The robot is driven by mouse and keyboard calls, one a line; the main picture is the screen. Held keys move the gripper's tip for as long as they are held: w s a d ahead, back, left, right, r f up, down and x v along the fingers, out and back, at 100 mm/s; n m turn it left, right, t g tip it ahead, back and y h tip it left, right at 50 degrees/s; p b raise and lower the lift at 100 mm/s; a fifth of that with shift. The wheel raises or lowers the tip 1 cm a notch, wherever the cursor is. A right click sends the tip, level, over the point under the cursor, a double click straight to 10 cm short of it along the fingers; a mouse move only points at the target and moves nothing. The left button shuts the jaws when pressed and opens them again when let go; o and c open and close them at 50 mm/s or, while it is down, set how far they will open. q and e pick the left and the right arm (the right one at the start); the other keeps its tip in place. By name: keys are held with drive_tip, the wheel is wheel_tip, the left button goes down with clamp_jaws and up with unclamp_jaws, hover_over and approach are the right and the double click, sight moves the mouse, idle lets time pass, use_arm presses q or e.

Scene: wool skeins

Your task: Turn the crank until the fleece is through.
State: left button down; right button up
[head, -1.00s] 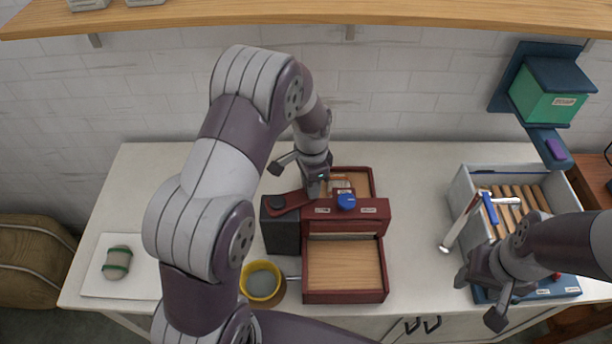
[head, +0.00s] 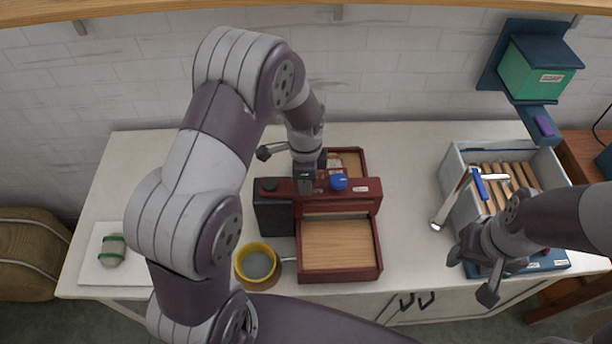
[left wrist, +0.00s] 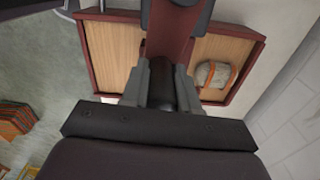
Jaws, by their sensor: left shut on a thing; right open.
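The dark red carding machine (head: 368,200) stands mid-counter with a wood-floored tray in front and one behind. My left gripper (head: 305,183) is over its left part, shut on the crank's dark handle (left wrist: 162,88). The dark red crank arm (left wrist: 168,35) runs from the handle in the left wrist view. A pale grey fleece (left wrist: 213,75) with an orange band lies in the back tray; my arm partly hides that tray in the head view. The front tray (head: 338,243) looks empty. My right gripper (head: 472,275) is open and empty near the counter's front right.
A yellow bowl (head: 257,262) stands left of the front tray. A banded skein (head: 112,250) lies on a white board at the left. A grey crate (head: 455,165) with wooden slats and a hammer-like tool (head: 452,200) are at the right.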

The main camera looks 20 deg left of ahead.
use_arm(q)
drive_tip(key=shift+s, duration=0.2)
drive_tip(key=c, duration=0.8)
unclamp_jaws()
drive_tip(key=shift+s+r, duration=0.1)
drive_tip(key=shift+s, duration=0.1)
drive_tip(key=shift+w+r, duration=0.1)
drive_tip(key=shift+r, duration=0.05)
wheel_tip(320, 180, up, 11)
drive_tip(key=b, duration=0.2)
drive_tip(key=shift+r+b, duration=0.2)
drive_tip(key=shift+b, duration=0.1)
drive_tip(key=shift+r, duration=0.5)
